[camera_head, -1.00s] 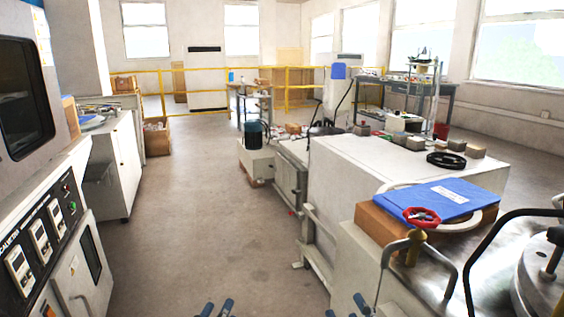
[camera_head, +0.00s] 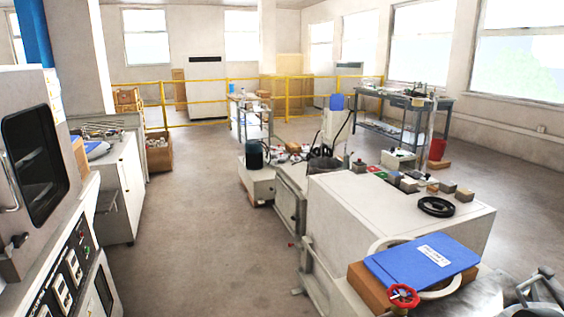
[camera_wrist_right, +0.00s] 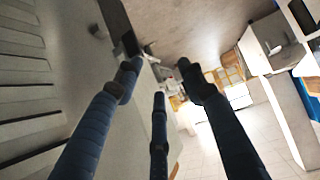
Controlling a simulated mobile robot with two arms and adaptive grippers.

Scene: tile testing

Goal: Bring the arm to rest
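My right gripper (camera_wrist_right: 157,72) shows in the right wrist view. Its blue fingers are spread apart and nothing is held between them. The fingers point into the room, with the floor and pale surfaces beyond them. Neither gripper shows in the head view now, and my left gripper is in no current view.
A white bench (camera_head: 395,228) stands at the right, with a blue folder (camera_head: 422,262), a red handwheel (camera_head: 403,296) and a black ring (camera_head: 436,207). A machine with dials (camera_head: 35,165) stands at the left. The floor aisle (camera_head: 205,235) between them is clear.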

